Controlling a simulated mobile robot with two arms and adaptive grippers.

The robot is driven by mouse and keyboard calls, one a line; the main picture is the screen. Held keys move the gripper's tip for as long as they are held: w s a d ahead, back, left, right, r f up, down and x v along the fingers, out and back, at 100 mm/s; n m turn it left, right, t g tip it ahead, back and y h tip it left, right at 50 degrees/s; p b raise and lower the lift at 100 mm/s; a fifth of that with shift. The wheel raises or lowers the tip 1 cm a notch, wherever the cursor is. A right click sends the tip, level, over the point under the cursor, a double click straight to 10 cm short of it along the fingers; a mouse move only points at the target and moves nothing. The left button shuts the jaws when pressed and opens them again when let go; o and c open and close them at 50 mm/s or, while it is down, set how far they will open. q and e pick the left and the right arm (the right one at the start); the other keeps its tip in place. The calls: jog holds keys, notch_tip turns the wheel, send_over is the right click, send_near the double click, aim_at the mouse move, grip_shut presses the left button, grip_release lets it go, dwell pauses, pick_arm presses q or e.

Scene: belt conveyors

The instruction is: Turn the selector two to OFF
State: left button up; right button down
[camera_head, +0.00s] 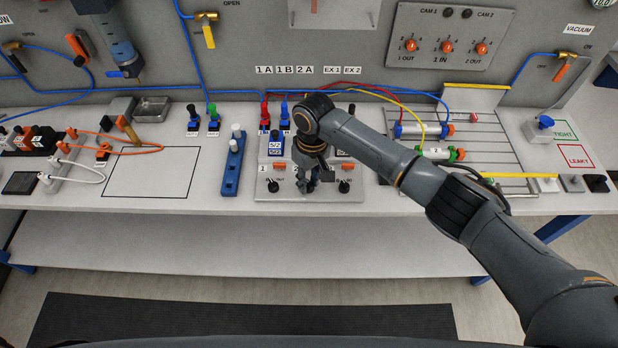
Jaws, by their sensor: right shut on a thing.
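A light grey control panel (322,196) stands on the bench near the middle. A black selector knob (273,185) shows at its left and another (344,186) at its right, each near a small number label. My right gripper (308,186) points down between them at the panel's middle. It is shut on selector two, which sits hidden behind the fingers. Which way selector two points cannot be seen. My left gripper is not in view.
Small orange-topped parts (343,165) and a blue 5/2 block (275,143) stand close to my gripper. A blue rack (233,165) is to the left. Cylinders with coloured hoses (425,129) lie right, behind my right arm. An outlined area (150,180) is clear.

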aim_at(311, 183)
dwell(0.4)
jog(key=c, duration=1.1)
grip_release()
jog(key=r, duration=1.2)
jog(key=shift+w+d, duration=0.25)
jog(key=shift+w, duration=0.05)
